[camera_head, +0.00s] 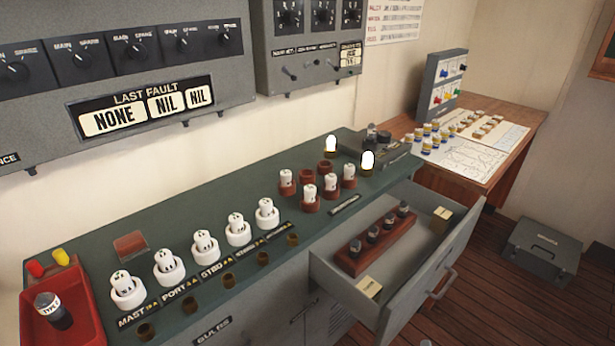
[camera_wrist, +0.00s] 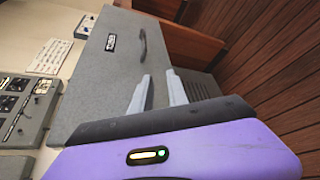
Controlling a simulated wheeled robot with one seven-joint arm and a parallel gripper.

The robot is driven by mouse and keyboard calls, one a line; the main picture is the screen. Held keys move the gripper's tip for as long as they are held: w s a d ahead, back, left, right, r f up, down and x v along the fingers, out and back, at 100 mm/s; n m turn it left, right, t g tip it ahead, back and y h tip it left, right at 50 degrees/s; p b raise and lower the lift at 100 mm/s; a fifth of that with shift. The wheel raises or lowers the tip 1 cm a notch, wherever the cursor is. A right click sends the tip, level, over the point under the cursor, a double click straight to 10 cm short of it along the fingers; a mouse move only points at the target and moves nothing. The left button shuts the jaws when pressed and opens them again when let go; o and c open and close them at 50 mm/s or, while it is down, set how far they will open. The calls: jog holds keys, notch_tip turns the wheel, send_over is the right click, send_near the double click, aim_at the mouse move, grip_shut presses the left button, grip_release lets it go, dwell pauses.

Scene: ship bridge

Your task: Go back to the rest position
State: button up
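My gripper (camera_wrist: 158,76) shows in the wrist view, with its two pale grey fingers apart and nothing between them. Its purple body fills the lower part of that view. Beyond the fingers is a grey panel with a handle and a small label (camera_wrist: 112,42). I cannot tell how far the fingers are from it. In the head view my gripper does not clearly show.
A drawer (camera_head: 322,262) stands open from the green-topped counter (camera_head: 205,212), holding a brown rack (camera_head: 352,262) with several dark-topped pieces. A red tray (camera_head: 92,318) sits at left. A wooden desk (camera_head: 470,182) and grey box (camera_head: 541,252) are at right. Floor shows between.

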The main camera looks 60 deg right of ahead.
jog(key=w+a+f+m+t+y, duration=0.1)
jog(key=w+a+f+t+y, duration=0.2)
jog(key=w+a+t+y, duration=0.25)
jog(key=w+a+r+m+t+y, duration=0.25)
jog(key=w+a+r+y, duration=0.2)
jog(key=a, duration=0.55)
jog(key=s+a+r+m+t+y, duration=0.2)
jog(key=a+r, duration=0.3)
jog(key=r, duration=0.3)
jog(key=s+a+r+m+t+y, duration=0.2)
jog(key=a+r, duration=0.3)
jog(key=r, duration=0.4)
jog(key=shift+r+t+y, duration=0.2)
jog(key=shift+t+y, duration=0.2)
jog(key=shift+a, duration=0.1)
